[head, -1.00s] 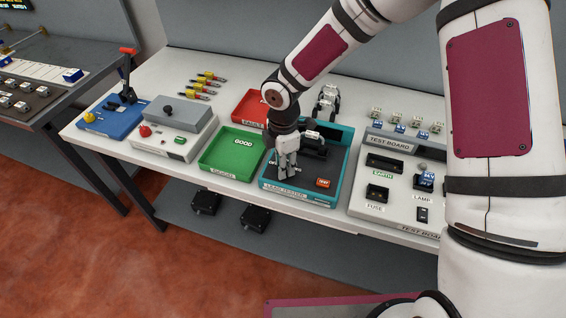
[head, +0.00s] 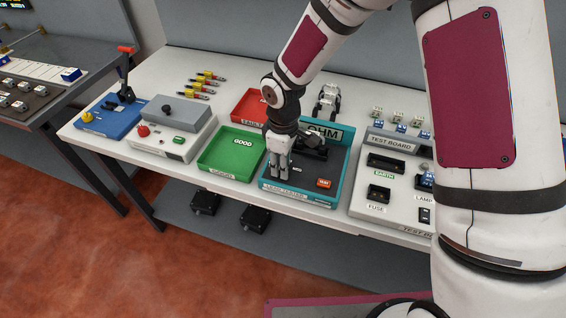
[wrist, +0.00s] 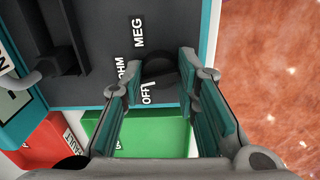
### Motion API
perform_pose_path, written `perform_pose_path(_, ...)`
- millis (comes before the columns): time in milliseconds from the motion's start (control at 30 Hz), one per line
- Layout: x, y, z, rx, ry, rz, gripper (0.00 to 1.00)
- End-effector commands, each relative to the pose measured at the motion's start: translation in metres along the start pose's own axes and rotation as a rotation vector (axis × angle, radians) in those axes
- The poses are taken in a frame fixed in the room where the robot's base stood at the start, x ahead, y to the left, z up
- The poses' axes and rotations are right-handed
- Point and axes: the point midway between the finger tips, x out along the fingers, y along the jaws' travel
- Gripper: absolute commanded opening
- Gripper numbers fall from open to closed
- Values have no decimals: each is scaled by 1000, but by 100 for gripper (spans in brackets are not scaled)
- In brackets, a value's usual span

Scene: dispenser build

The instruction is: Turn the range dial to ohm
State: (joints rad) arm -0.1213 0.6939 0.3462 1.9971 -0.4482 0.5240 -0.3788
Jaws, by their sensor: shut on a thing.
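The range dial (wrist: 157,68) is a dark round knob on the tester's dark panel, in the wrist view. Labels OFF (wrist: 147,96), OHM (wrist: 120,72) and MEG (wrist: 138,33) stand around it. My gripper (wrist: 162,76) is shut on the dial, one finger on each side. A short white mark shows beside the OFF label; I cannot tell whether it is the dial's pointer. In the head view my gripper (head: 279,175) points down at the front left of the teal lead tester (head: 305,198) and hides the dial. The tester's display (head: 325,132) reads OHM.
A red TEST button (head: 323,183) is right of my gripper. The green GOOD tray (head: 228,158) is close on the left, the red FAULT tray (head: 250,107) behind it. The test board (head: 390,143) stands to the right.

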Motion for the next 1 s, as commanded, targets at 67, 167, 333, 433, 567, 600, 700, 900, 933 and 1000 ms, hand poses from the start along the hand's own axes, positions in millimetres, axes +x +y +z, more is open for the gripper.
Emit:
perform_pose_path(67,0,0,0,48,0,1,0)
perform_pose_path(167,0,0,0,102,-1,1,0)
perform_pose_path(333,0,0,0,166,-1,0,0)
perform_pose_path(433,0,0,0,186,-1,0,0)
perform_pose_path(567,0,0,0,202,0,0,0)
perform_pose_path(600,0,0,0,204,0,0,0)
perform_pose_path(700,0,0,0,206,0,0,0)
perform_pose_path(900,0,0,0,205,0,0,0)
perform_pose_path(933,0,0,0,205,0,0,0)
perform_pose_path(1000,0,0,0,205,0,0,40)
